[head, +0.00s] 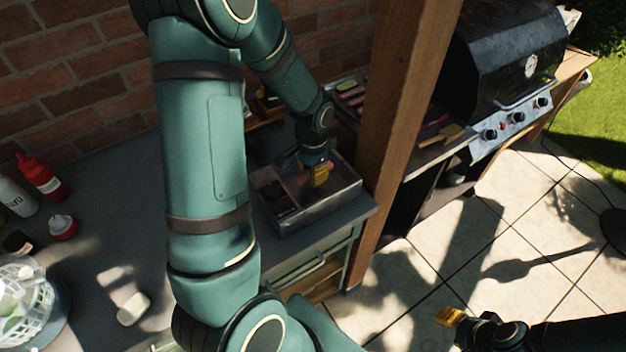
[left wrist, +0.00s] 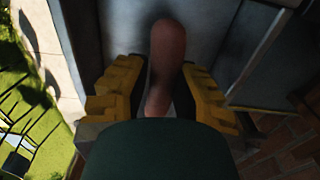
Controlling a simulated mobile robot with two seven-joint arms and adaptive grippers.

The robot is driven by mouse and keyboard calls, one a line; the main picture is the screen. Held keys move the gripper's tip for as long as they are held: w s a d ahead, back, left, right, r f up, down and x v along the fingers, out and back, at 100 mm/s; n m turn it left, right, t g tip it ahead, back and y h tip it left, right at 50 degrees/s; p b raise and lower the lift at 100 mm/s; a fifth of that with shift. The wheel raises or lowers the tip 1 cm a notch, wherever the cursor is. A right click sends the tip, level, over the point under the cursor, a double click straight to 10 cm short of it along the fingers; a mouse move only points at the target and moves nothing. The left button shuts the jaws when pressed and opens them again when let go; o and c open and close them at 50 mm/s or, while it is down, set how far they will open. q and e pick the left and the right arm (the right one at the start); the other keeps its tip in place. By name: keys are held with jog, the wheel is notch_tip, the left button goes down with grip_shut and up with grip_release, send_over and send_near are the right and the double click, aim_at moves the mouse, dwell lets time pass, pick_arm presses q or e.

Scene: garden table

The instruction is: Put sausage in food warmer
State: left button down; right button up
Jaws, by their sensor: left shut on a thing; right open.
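My left gripper (head: 318,174) reaches down into the metal food warmer (head: 312,212) on the counter. In the left wrist view the yellow fingers of my left gripper (left wrist: 160,100) are shut on a brown sausage (left wrist: 168,55), which sticks out beyond the fingertips over a grey metal surface. I cannot tell whether the sausage touches the warmer's floor. The food warmer has a divider, with dark contents in its left compartment. My right gripper (head: 450,317) is open and empty over the paved floor at the lower right.
A wooden post (head: 405,110) stands close to the right of the warmer. Beyond it is a black grill (head: 505,55). A red bottle (head: 42,176), a white bottle (head: 12,196) and a dish rack (head: 25,300) stand at the counter's left.

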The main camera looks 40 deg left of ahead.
aim_at(312, 186)
pick_arm(q)
notch_tip(312, 186, down, 3)
jog(key=shift+s+f, duration=0.1)
jog(key=shift+f, duration=0.05)
jog(key=shift+f+b, duration=0.1)
jog(key=shift+b, duration=0.2)
jog(key=shift+f, duration=0.15)
jog(key=c, duration=0.9)
grip_release()
